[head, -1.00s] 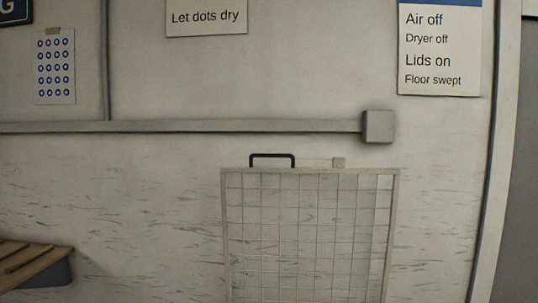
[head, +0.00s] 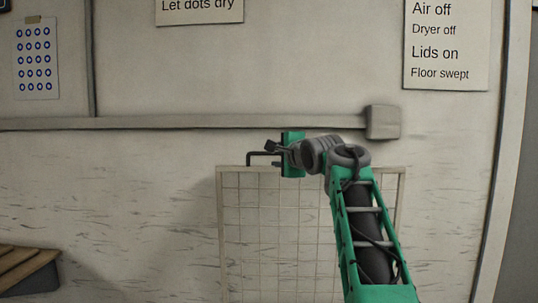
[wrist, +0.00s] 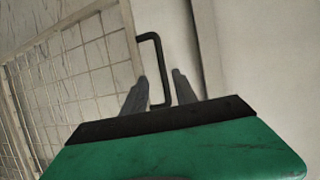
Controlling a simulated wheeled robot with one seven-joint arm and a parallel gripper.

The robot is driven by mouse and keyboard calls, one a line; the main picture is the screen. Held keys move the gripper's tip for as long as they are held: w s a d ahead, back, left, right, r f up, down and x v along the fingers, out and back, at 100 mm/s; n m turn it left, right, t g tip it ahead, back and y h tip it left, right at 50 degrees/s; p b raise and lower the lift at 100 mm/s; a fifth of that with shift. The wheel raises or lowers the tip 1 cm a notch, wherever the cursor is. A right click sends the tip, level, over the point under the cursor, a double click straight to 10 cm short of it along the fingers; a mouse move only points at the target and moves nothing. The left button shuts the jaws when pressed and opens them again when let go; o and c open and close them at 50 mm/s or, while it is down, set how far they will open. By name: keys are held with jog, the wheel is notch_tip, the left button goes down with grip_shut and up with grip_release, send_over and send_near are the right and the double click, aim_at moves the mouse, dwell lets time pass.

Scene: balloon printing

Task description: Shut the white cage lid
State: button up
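The white cage lid (head: 270,230) is a wire-mesh panel standing upright and open in the head view. Its black handle (head: 249,159) is on the top edge, left of the middle. My gripper (head: 271,147) is at the handle, its green palm just right of it and partly hiding it. In the wrist view the lid mesh (wrist: 75,65) is at left. My gripper's two fingers (wrist: 160,76) are apart, with the handle (wrist: 157,45) reaching down between them. I cannot tell whether a finger touches it. My arm hides the lid's right part.
A horizontal rail (head: 180,123) runs along the wall just above the lid and ends in a grey box (head: 383,121). A wooden slatted surface (head: 25,263) is at lower left.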

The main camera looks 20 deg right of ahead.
aim_at(269, 153)
jog(key=w+p, duration=0.1)
jog(key=w, duration=0.1)
jog(key=w+p, duration=0.1)
jog(key=w, duration=0.2)
jog(key=w+p, duration=0.2)
jog(key=shift+w+f, duration=0.3)
jog(key=shift+w, duration=0.05)
jog(key=shift+f, duration=0.1)
jog(key=shift+c, duration=0.5)
grip_shut()
dwell(0.4)
